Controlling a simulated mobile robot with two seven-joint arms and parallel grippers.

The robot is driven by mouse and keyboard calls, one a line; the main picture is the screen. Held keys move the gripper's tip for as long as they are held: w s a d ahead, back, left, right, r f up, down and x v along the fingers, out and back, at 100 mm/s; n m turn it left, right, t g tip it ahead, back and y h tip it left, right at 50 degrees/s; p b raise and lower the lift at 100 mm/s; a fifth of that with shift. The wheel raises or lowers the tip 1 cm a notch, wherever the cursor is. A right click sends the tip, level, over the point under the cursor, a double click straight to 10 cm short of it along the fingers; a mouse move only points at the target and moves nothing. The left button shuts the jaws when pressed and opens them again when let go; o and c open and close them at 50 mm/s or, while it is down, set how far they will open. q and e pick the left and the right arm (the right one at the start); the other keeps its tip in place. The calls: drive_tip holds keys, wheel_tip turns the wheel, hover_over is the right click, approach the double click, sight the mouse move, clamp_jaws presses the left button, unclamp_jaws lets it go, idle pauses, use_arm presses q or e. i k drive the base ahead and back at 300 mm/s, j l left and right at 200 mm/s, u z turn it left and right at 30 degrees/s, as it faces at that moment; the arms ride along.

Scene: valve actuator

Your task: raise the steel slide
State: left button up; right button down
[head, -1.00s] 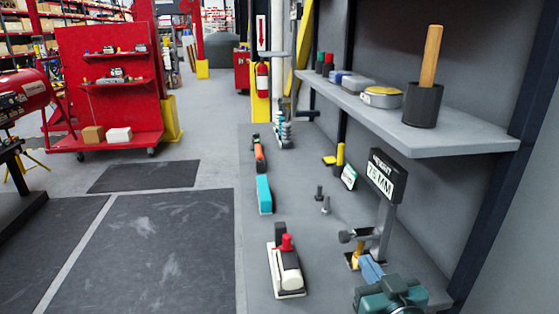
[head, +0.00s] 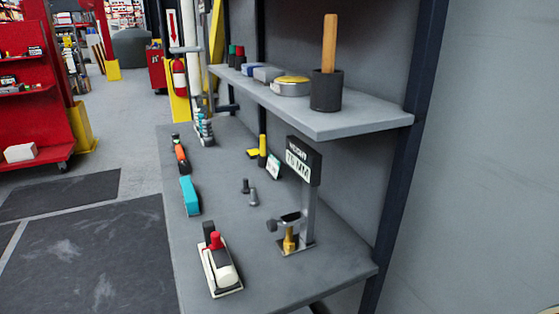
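A grey metal stand (head: 308,205) stands on the bench near its right end, with a dark sign (head: 303,160) at its top. The sign reads what looks like "HEIGHT 75 MM". A grey steel slide (head: 291,219) with a dark round knob (head: 271,226) sticks out to the left from the low part of the post. A brass piece (head: 290,240) stands upright on the stand's base under the slide; I cannot tell whether they touch. Neither of my grippers is in view.
A red-and-white tool (head: 219,262) lies on the grey bench (head: 270,285) left of the stand. Small grey fittings (head: 249,192) stand behind. The bench in front of the stand is clear.

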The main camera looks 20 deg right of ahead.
sight(290, 220)
drive_tip(key=i+j+z, duration=0.15)
drive_tip(key=z, duration=0.35)
drive_tip(key=i+j+z, duration=0.1)
drive_tip(key=j+z, duration=0.65)
drive_tip(key=z, duration=0.2)
drive_tip(key=i, duration=0.05)
